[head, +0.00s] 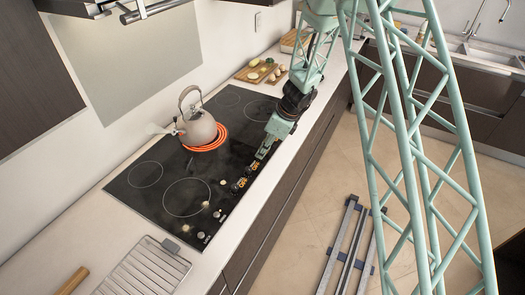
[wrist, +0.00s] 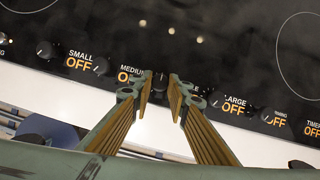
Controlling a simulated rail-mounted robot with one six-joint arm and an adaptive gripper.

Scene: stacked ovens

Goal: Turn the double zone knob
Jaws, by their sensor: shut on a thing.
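A row of dark round knobs with orange OFF labels runs along the front edge of the black cooktop. In the wrist view, my gripper (wrist: 160,88) is shut on one dark knob (wrist: 160,80) between the labels MEDIUM and LARGE, with a fingertip on each side. The fingers hide part of this knob and any label beside it, so I cannot read DOUBLE there. In the head view, my gripper (head: 249,172) reaches down to the cooktop's front edge, and the held knob is hidden by it.
A kettle (head: 200,128) stands on a glowing red ring on the cooktop (head: 150,200). Neighbouring knobs (wrist: 100,66) and (wrist: 215,98) sit close on either side. A cutting board (head: 251,73) with food lies behind, and a wire rack (head: 140,272) lies at front left.

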